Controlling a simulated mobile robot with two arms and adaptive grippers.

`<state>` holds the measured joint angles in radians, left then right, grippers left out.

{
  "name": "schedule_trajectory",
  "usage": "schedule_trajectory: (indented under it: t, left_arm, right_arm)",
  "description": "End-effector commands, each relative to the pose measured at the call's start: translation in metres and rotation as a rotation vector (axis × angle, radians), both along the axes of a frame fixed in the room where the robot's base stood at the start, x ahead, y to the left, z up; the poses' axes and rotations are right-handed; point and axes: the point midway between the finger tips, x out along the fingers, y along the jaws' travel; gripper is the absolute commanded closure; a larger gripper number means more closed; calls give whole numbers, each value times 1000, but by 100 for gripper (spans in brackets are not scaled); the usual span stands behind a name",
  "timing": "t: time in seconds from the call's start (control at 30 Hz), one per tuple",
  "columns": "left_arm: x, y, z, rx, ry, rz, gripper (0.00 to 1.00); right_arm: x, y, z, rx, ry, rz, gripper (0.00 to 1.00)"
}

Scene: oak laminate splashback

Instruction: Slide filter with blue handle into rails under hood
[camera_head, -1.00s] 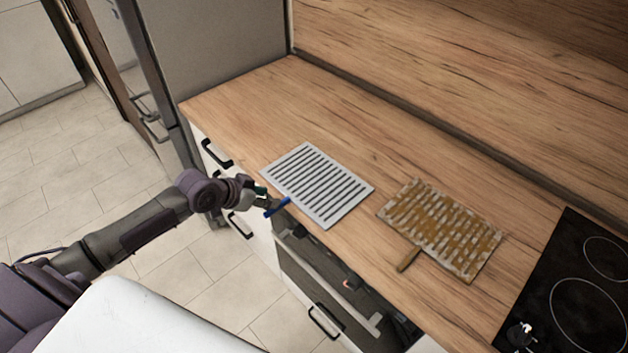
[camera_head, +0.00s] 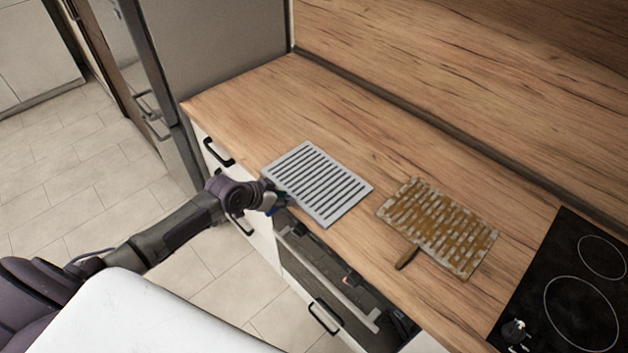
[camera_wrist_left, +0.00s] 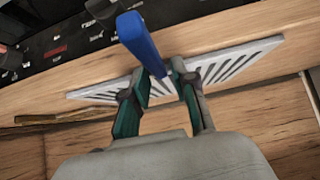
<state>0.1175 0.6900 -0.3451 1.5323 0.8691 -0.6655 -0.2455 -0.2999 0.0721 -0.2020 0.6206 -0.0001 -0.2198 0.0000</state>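The filter with the blue handle is a clean grey slotted panel (camera_head: 318,183) lying flat on the wooden worktop, near its front edge. Its blue handle (camera_wrist_left: 140,42) juts past the edge; in the head view it is mostly hidden by my gripper. My left gripper (camera_head: 274,199) is at the handle. In the left wrist view its green-padded fingers (camera_wrist_left: 160,75) stand on both sides of the handle, apart and not visibly clamped. The slotted panel also shows behind the fingers (camera_wrist_left: 235,62). My right gripper is not in view. The hood and its rails are not in view.
A greasy brown-stained filter (camera_head: 440,226) with a brownish handle lies to the right on the worktop (camera_head: 240,105). A black hob (camera_head: 570,285) is further right, with a small dark-and-white object on it. Drawers with dark handles (camera_head: 218,155) lie below the edge.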

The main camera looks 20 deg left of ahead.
Motion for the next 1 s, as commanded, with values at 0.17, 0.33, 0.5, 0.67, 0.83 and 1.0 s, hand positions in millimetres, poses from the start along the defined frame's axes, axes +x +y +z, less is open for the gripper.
schedule_trajectory:
  t: [0.17,0.33,0.5,0.67,0.83,1.0]
  left_arm:
    - [0,0,0,0,0,0,100]
    - [1,0,1,0,-3,1,100]
    - [1,0,1,0,-3,1,100]
    - [1,1,7,0,-5,-1,100]
    - [1,1,26,3,-8,-1,100]
    - [-11,-21,53,-2,-6,-8,100]
  right_arm:
    - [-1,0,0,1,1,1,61]
    - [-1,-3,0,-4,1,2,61]
    - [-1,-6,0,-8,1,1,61]
    - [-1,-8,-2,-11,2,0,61]
    - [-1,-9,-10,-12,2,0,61]
    - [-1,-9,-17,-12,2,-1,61]
